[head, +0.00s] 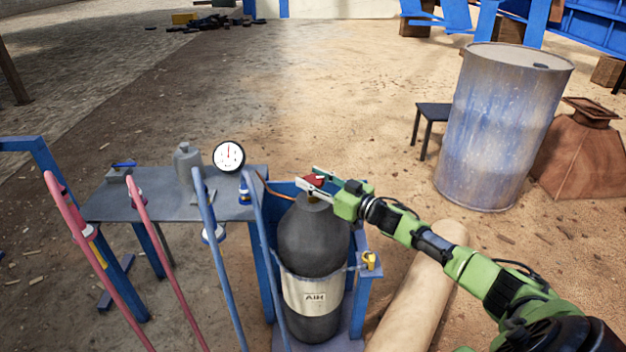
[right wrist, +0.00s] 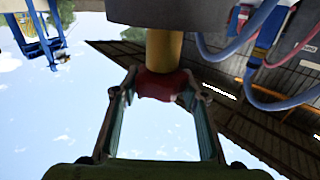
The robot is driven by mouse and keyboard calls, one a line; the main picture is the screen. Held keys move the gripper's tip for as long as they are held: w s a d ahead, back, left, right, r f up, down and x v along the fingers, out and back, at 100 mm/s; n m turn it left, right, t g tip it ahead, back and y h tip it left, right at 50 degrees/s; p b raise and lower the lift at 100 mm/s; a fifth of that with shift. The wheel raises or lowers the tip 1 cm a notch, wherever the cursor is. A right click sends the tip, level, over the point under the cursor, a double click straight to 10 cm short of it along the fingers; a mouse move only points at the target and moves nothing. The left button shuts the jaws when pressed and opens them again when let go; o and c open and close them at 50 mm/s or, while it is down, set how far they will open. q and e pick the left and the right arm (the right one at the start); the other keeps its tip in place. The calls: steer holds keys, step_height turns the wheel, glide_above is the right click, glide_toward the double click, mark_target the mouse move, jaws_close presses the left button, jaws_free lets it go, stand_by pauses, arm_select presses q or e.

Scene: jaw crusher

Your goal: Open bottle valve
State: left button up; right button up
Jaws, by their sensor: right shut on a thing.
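A dark grey gas bottle (head: 312,245) with a white band lettered AIR stands upright in a blue metal stand. Its red valve knob (head: 314,181) is at the top. My right gripper (head: 313,181) reaches in from the right and is shut on the red knob. In the right wrist view the red knob (right wrist: 160,84) sits between the two fingertips (right wrist: 158,88), at the end of a brass-coloured stem (right wrist: 163,50). My left gripper is not in view.
A grey bench (head: 130,205) with a round gauge (head: 228,156) stands left of the bottle. Pink hoses (head: 160,255) and blue hoses (head: 220,275) hang in front. A large barrel (head: 500,130) stands at the right.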

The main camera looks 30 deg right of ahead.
steer(key=o, duration=1.2)
steer(key=shift+c, duration=0.2)
steer(key=v, duration=1.2)
